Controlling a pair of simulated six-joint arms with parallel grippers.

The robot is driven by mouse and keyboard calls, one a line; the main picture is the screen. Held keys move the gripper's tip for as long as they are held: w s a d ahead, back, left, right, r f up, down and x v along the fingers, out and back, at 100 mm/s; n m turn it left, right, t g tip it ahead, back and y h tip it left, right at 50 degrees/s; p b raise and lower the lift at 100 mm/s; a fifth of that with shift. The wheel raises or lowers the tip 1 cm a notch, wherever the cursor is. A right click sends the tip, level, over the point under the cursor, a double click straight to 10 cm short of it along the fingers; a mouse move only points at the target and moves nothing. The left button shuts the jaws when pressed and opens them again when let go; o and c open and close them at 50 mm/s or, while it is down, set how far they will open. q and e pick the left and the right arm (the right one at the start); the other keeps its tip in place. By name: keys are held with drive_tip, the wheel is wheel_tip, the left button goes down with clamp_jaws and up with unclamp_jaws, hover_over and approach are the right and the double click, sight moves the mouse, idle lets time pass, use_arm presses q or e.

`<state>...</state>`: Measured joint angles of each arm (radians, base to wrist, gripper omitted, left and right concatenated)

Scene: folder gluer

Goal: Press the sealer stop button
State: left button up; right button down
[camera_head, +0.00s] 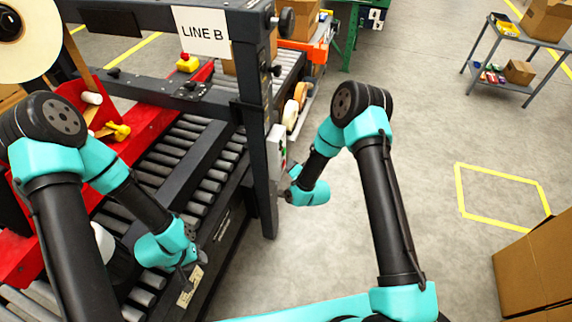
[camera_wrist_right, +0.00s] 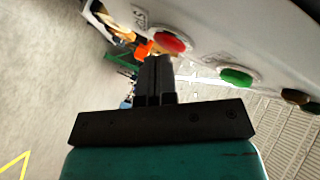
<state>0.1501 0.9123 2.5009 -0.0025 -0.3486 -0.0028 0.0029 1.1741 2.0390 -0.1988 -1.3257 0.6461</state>
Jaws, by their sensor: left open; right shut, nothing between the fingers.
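The grey control box (camera_head: 276,148) is fixed to the dark upright post of the sealer. In the right wrist view its face carries a round red button (camera_wrist_right: 169,42), a green button (camera_wrist_right: 237,77) and a dark knob (camera_wrist_right: 295,96). My right gripper (camera_head: 292,174) is beside the box in the head view. In the right wrist view its fingers (camera_wrist_right: 158,62) are shut and empty, with their tips just below the red button. I cannot tell whether they touch it. My left gripper (camera_head: 197,256) is open and empty over the near side of the roller conveyor.
The roller conveyor (camera_head: 199,172) runs under the sealer frame with its LINE B sign (camera_head: 202,31). A separate red button on a yellow housing (camera_head: 187,63) sits further back. Tape rolls (camera_head: 290,114) lie behind the post.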

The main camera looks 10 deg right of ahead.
drive_tip(key=shift+s+d, duration=0.35)
drive_tip(key=shift+d, duration=0.25)
drive_tip(key=s+d, duration=0.2)
drive_tip(key=d, duration=0.1)
drive_tip(key=s+d, duration=0.1)
drive_tip(key=d, duration=0.1)
drive_tip(key=shift+d, duration=0.1)
idle(0.6)
idle(0.6)
drive_tip(key=s+f+n+g, duration=0.1)
drive_tip(key=s+n+g, duration=0.2)
drive_tip(key=s+g, duration=0.4)
drive_tip(key=s+d+f+n+g, duration=0.1)
drive_tip(key=s+g, duration=0.6)
drive_tip(key=s, duration=1.3)
drive_tip(key=shift+d+f+n+h, duration=0.15)
drive_tip(key=shift+f+n+h, duration=0.25)
drive_tip(key=shift+f+n, duration=0.55)
drive_tip(key=shift+r+n, duration=0.25)
idle(0.4)
